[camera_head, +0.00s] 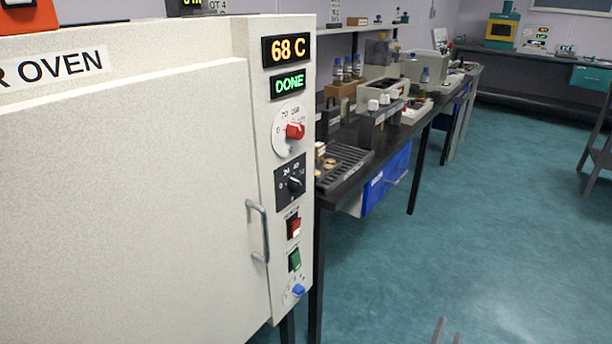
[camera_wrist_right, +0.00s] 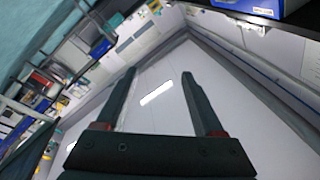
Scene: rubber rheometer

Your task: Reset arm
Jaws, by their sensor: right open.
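My right gripper (camera_head: 447,332) shows only as two grey fingertips at the bottom edge of the head view, held above the green floor. In the right wrist view the right gripper (camera_wrist_right: 166,105) has its two dark fingers spread apart with nothing between them. That view looks past the fingers at a pale surface with a bright light strip. My left gripper is not seen in either view. The arm links are outside the head view.
A large cream oven (camera_head: 120,190) fills the left side, with a closed door, a metal handle (camera_head: 258,232), knobs, and displays reading 68 C and DONE. A dark bench (camera_head: 342,196) with instruments and a blue drawer (camera_head: 387,178) runs behind it. The green floor (camera_head: 500,220) at right is clear.

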